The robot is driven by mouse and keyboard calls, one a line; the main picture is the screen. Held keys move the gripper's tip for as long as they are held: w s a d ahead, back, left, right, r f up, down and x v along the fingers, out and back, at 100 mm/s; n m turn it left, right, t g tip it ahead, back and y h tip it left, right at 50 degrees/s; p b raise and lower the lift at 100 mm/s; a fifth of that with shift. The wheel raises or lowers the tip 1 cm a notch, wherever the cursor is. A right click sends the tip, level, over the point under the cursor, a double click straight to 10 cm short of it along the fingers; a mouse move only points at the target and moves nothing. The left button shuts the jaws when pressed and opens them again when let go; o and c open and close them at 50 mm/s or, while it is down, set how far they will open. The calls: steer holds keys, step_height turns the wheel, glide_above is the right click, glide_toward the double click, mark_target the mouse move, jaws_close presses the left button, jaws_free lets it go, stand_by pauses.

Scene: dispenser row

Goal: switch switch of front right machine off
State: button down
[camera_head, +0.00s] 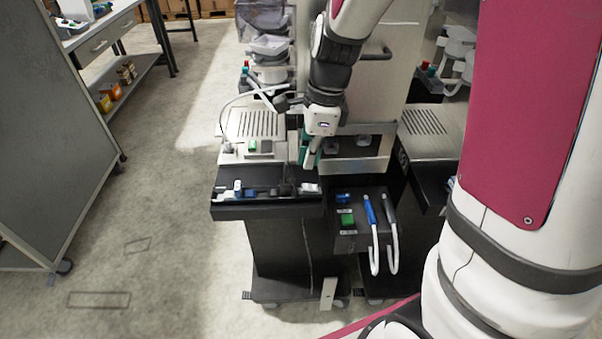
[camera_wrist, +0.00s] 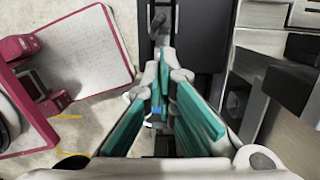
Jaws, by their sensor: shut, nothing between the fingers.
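The machine in front of me has a black shelf (camera_head: 268,208) and a dark control box (camera_head: 362,240) at its right side. On the box are a green button (camera_head: 347,218) and a small blue part (camera_head: 343,198). I cannot tell for certain which part is the switch of the front right machine. My gripper (camera_head: 310,163), with teal finger pads, is in front of the machine, above and left of the box. In the wrist view its fingers (camera_wrist: 163,72) meet at the tips and hold nothing. A small blue spot (camera_wrist: 155,110) shows between the fingers there.
A blue handle (camera_head: 369,210) and a grey handle (camera_head: 389,209) with white hoses stand at the box's right. Small items line the shelf, with another green button (camera_head: 252,146) behind. A grey cabinet (camera_head: 50,130) stands left; the floor between is clear.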

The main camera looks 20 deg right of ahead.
mark_target(310, 189)
steer(key=f, duration=0.4)
steer(key=a+f, duration=0.1)
steer(key=f, duration=0.1)
steer(key=shift+w+f+b, duration=0.15)
steer(key=shift+f+b, duration=0.05)
steer(key=shift+b, duration=0.1)
steer(key=shift+a+p, duration=0.1)
steer(key=shift+p, duration=0.35)
steer(key=p, duration=0.1)
steer(key=h+p, duration=0.1)
steer(key=shift+a+f+g+h+p, duration=0.25)
steer(key=shift+f+g+h+p, duration=0.05)
steer(key=shift+p, duration=0.1)
steer(key=shift+a+f+h+p, duration=0.15)
steer(key=shift+f+h+p, duration=0.15)
steer(key=shift+h+p, duration=0.45)
steer(key=shift+f+y, duration=0.15)
steer(key=shift+y, duration=0.1)
steer(key=shift+d, duration=0.2)
steer(key=shift+s+d+r+p, duration=0.25)
steer(key=shift+s+d+p, duration=0.05)
steer(key=shift+d, duration=0.4)
